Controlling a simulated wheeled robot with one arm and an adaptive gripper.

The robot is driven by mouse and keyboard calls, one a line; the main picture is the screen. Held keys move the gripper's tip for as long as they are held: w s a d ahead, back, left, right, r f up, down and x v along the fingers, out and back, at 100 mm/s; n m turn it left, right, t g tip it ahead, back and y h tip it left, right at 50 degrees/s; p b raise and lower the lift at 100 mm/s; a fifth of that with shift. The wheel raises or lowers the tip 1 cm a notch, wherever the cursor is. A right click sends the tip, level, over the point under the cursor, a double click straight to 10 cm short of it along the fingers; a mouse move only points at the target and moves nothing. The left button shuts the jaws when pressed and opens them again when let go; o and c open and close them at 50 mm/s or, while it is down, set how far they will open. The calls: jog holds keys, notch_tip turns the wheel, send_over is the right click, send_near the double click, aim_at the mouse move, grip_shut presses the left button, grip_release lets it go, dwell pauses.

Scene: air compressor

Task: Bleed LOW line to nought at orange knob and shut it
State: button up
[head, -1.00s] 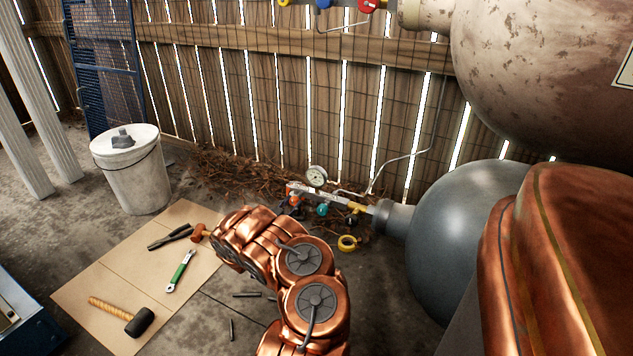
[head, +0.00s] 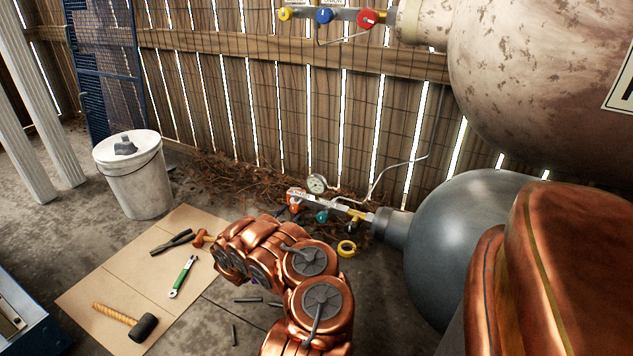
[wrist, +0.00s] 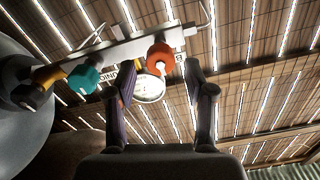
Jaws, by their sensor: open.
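The orange knob (wrist: 160,58) sits at the end of the grey manifold bar (wrist: 120,50) in the wrist view. In the head view the orange knob (head: 294,208) is small, beyond my arm. My gripper (wrist: 158,76) is open, with one finger to each side of the knob in the picture; I cannot tell whether the knob lies between the fingertips in depth. No contact shows. The round white gauge (head: 317,183) stands above the bar; in the wrist view the gauge (wrist: 149,90) is partly seen behind the knob, its reading too small to tell.
A teal knob (wrist: 84,79) and a black knob (wrist: 33,96) share the bar, near the grey tank (head: 455,230). Above is another manifold with yellow, blue and red (head: 367,18) knobs. Tools lie on cardboard (head: 205,225) at left, beside a white bucket (head: 132,180).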

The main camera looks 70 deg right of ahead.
jog(key=shift+r+p+v, duration=0.2)
jog(key=shift+p+v, duration=0.8)
jog(key=shift+p, duration=0.55)
jog(key=shift+w+a+f+p, duration=0.2)
jog(key=shift+a+p, duration=0.55)
jog(key=shift+p, duration=0.1)
jog(key=shift+d+f, duration=0.1)
